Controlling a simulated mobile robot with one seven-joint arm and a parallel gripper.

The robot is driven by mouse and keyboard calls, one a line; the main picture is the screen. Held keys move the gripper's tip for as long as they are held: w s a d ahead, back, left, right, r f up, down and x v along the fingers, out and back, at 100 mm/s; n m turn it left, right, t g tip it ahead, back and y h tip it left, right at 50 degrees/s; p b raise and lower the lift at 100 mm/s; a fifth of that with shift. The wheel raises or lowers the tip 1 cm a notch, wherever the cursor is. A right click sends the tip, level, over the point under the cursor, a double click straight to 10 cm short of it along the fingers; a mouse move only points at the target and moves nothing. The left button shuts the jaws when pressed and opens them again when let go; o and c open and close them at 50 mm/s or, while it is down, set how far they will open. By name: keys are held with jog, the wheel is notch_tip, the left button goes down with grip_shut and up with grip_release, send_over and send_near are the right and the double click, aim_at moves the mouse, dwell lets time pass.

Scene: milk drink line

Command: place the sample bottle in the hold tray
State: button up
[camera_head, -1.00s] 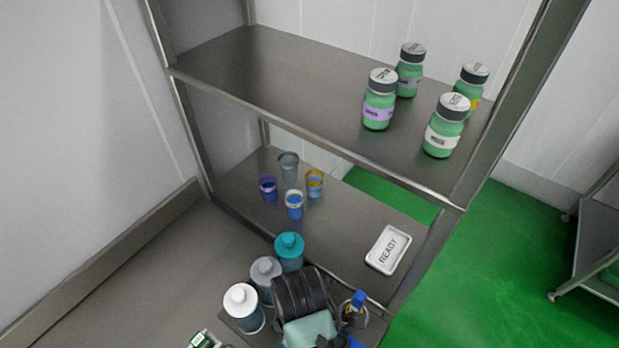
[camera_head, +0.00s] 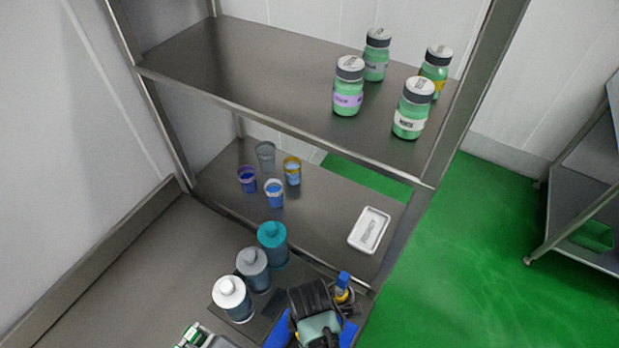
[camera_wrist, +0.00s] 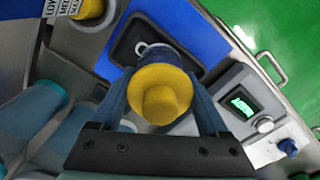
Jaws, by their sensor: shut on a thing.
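My gripper (camera_wrist: 160,100) is shut on a bottle with a yellow cap (camera_wrist: 160,92), seen from above in the wrist view. The cap hides most of the bottle body. Below and behind it is a dark recessed tray (camera_wrist: 120,50) on a blue surface. I cannot tell whether the bottle touches it. In the head view my dark wrist covers the fingers and most of the bottle. A white tray (camera_head: 355,242) with a blurred label lies on the lower shelf. I cannot tell which tray is the hold tray.
Teal, grey and white-topped bottles (camera_head: 272,245) stand left of my wrist. Several small cups (camera_head: 274,198) stand on the lower shelf. Green jars (camera_head: 347,98) stand on the upper shelf. A device with a lit green screen (camera_wrist: 242,103) is right of my gripper in the wrist view.

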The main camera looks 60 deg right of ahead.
jog(key=shift+f, duration=0.15)
jog(key=o, duration=1.3)
jog(key=shift+o, duration=0.2)
